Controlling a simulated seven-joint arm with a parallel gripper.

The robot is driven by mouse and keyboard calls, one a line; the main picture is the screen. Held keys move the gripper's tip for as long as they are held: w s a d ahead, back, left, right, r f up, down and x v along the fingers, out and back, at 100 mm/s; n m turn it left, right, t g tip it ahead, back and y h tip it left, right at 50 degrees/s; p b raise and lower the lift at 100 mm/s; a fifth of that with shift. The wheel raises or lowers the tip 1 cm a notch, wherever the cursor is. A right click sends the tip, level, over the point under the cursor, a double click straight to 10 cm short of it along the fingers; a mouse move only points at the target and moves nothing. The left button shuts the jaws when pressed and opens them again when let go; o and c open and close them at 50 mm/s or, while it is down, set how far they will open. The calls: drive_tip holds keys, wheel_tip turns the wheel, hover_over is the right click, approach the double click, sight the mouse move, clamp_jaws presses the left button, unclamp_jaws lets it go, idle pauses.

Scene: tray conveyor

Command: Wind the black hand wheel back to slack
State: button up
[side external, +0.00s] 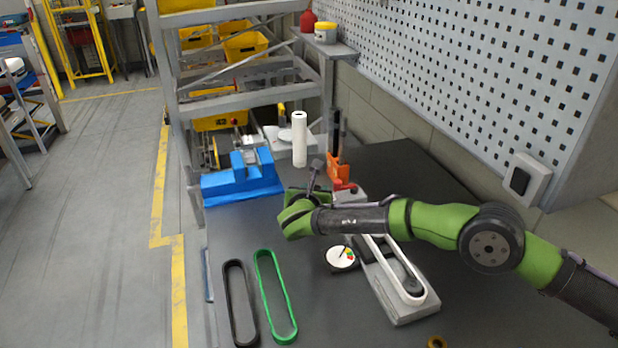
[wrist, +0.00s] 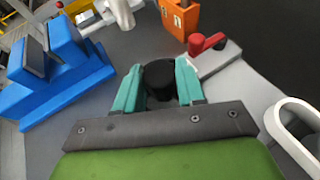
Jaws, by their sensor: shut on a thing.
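The black hand wheel (wrist: 159,84) shows as a dark round piece between the two teal fingers of my gripper (wrist: 161,78) in the wrist view. The fingers are shut on it from both sides. In the side view the wheel and my fingertips are hidden by my arm. A grey conveyor unit (side external: 401,314) with a white belt (side external: 424,298) around it lies under and in front of my arm. A red lever (wrist: 207,43) sits on its far end. A white round dial (side external: 338,260) with coloured marks stands beside the unit; its exact reading is too small to tell.
A blue vise-like block (side external: 240,184) and a white upright cylinder (side external: 299,145) stand behind my gripper. An orange block (side external: 338,167) is near the red lever. A black belt (side external: 230,300) and a green belt (side external: 262,290) lie flat at the front left.

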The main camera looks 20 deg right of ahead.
drive_tip(key=shift+n+y, duration=0.3)
drive_tip(key=n+y, duration=0.1)
drive_tip(key=n+t+y, duration=0.1)
drive_tip(key=n+y, duration=0.1)
drive_tip(key=shift+s+d+y, duration=0.1)
drive_tip(key=shift+d+y, duration=0.2)
drive_tip(key=shift+d, duration=0.05)
drive_tip(key=n+y, duration=0.3)
drive_tip(key=shift+d+y, duration=0.25)
drive_tip(key=shift+y, duration=0.15)
drive_tip(key=shift+n+y, duration=0.6)
drive_tip(key=shift+n, duration=0.1)
drive_tip(key=shift+y, duration=0.3)
drive_tip(key=o, duration=1.1)
drive_tip(key=shift+c, duration=0.2)
